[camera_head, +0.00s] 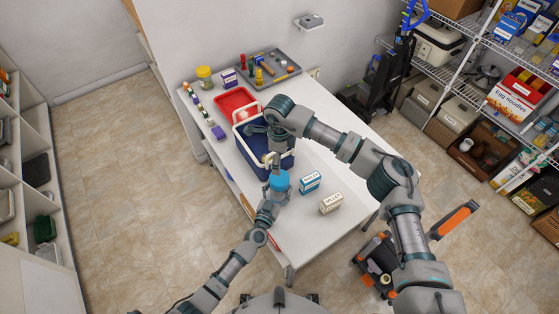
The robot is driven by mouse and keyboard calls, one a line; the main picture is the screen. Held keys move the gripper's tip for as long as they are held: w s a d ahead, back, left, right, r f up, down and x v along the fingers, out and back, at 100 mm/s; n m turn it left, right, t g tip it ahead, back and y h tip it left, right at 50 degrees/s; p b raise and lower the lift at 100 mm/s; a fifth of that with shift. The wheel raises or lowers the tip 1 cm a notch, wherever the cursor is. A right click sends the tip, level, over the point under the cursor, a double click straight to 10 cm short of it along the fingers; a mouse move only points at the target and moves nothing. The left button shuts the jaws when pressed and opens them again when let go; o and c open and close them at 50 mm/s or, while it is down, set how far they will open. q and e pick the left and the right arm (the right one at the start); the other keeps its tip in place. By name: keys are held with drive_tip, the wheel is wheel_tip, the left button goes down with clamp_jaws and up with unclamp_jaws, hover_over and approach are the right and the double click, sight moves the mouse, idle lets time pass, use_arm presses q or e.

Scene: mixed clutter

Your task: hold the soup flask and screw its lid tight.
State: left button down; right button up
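The soup flask (280,183), a bright blue cylinder, is near the front left edge of the white table. My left gripper (272,193) comes from the lower left and appears closed against the flask's near side. My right arm reaches over from the right and its gripper (276,168) points down at the top of the flask. The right hand covers the flask's top, so I cannot make out the lid, how it sits, or whether the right fingers are closed on it.
A dark blue basket (252,152) with a pale rim stands just behind the flask. A blue box (311,182) and a cream box (330,203) stand to the right. A red tray (232,102) and a grey tool tray (268,69) lie farther back. The table's right part is clear.

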use_arm(q)
unclamp_jaws()
drive_tip(key=v, duration=1.2)
drive_tip(key=shift+f, duration=0.15)
